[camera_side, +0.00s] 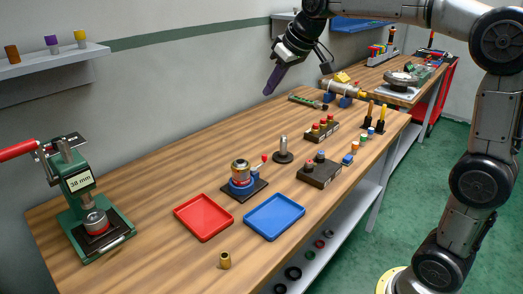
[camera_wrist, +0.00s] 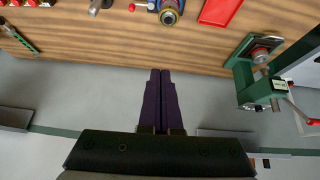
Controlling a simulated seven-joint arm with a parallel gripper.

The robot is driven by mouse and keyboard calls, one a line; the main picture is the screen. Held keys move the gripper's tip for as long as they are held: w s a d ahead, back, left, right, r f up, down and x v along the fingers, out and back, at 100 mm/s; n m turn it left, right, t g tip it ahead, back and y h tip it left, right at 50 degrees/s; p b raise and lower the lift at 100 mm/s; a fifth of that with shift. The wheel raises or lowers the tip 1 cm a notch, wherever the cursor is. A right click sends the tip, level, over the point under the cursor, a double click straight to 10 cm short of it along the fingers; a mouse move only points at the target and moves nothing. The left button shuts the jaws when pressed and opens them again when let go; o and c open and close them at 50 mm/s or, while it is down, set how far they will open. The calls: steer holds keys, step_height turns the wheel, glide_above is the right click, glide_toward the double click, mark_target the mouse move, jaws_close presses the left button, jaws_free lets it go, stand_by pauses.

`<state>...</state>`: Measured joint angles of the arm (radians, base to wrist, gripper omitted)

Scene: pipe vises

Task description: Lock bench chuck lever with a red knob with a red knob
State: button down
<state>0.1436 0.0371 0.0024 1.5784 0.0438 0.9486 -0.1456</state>
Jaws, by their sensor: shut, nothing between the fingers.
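The bench chuck (camera_side: 240,187) is a blue body on a dark base plate with a brass-coloured piece in it, standing mid-table. Its lever with a red knob (camera_side: 264,158) sticks up on the chuck's right side. In the wrist view the chuck (camera_wrist: 170,14) is at the top edge, with the red knob (camera_wrist: 132,7) to its left. My gripper (camera_side: 269,91) has long dark purple fingers and is high above the far side of the table, well apart from the chuck. In the wrist view its fingers (camera_wrist: 160,74) are together and empty.
A red tray (camera_side: 204,217) and a blue tray (camera_side: 274,216) lie in front of the chuck. A green press with a red handle (camera_side: 84,200) stands at the left end. A dark post (camera_side: 283,150) and blocks with knobs (camera_side: 319,170) stand to the right. The back-left tabletop is clear.

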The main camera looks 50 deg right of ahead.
steer(key=w+d+f+g, duration=0.1)
steer(key=w+d+f, duration=0.4)
steer(key=f, duration=0.4)
steer(key=w+d+f+m+g, duration=0.1)
steer(key=w+d+f, duration=0.5)
steer(key=w+f, duration=0.2)
steer(key=shift+f+m+g, duration=0.3)
steer(key=shift+f+g, duration=0.1)
steer(key=shift+f, duration=0.25)
steer(key=shift+w, duration=0.1)
steer(key=x, duration=0.9)
steer(key=shift+w+f, duration=0.1)
steer(key=shift+f, duration=0.3)
steer(key=shift+s+a, duration=0.15)
steer(key=shift+s, duration=0.8)
steer(key=shift+s+a, duration=0.2)
steer(key=shift+s, duration=0.75)
